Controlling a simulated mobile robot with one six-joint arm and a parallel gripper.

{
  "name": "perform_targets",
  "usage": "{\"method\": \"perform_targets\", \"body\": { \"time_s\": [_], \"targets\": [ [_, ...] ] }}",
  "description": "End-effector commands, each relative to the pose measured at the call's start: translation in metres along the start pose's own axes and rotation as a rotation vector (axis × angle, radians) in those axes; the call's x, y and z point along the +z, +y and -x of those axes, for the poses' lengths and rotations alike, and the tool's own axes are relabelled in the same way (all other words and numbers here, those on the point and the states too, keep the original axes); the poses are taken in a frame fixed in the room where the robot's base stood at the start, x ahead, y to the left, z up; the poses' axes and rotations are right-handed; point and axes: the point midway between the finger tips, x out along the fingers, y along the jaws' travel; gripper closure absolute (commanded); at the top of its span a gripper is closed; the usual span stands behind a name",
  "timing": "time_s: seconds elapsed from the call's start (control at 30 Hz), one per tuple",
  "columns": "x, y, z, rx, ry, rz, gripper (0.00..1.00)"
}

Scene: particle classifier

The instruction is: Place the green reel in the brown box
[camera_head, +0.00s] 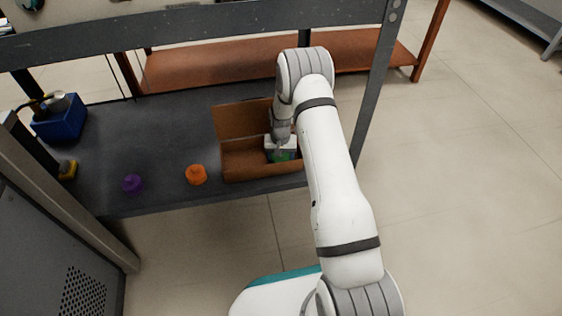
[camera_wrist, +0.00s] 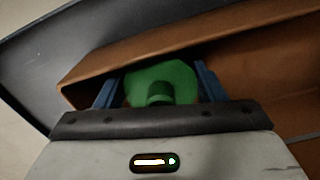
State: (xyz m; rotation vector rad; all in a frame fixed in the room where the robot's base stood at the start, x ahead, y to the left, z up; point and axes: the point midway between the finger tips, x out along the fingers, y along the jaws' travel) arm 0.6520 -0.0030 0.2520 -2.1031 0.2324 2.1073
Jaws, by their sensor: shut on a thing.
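The brown box (camera_head: 243,165) stands open on the dark table with its lid flap raised at the back. My gripper (camera_head: 281,152) is over the right part of the box, partly hidden by my arm in the head view. In the wrist view my gripper (camera_wrist: 158,88) has its two blue fingers on either side of the green reel (camera_wrist: 158,80) and is shut on it. The reel also shows as a small green patch (camera_head: 281,156) at the box in the head view. The box wall (camera_wrist: 110,72) is close around the reel; whether the reel touches the floor cannot be told.
An orange reel (camera_head: 196,175) and a purple reel (camera_head: 132,184) stand on the dark table (camera_head: 165,150) left of the box. A blue device (camera_head: 58,118) is at the far left. A table post (camera_head: 372,100) rises right of my arm.

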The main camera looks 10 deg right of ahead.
Motion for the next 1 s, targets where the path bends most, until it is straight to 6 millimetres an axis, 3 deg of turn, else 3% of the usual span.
{"method": "perform_targets", "body": {
  "time_s": [0.37,0.4,0.6,0.67,1.0],
  "targets": [
    [-0.0006,0.0006,-0.0061,0.0,0.001,-0.001,0.63],
    [-0.0005,0.0007,-0.0059,0.0,0.001,-0.001,0.35],
    [-0.0006,0.001,-0.0053,0.0,0.001,-0.002,0.19],
    [-0.0006,0.001,-0.0053,0.0,0.001,-0.002,0.15],
    [-0.001,0.0014,0.0014,0.0,0.002,-0.002,0.15]
  ]
}}
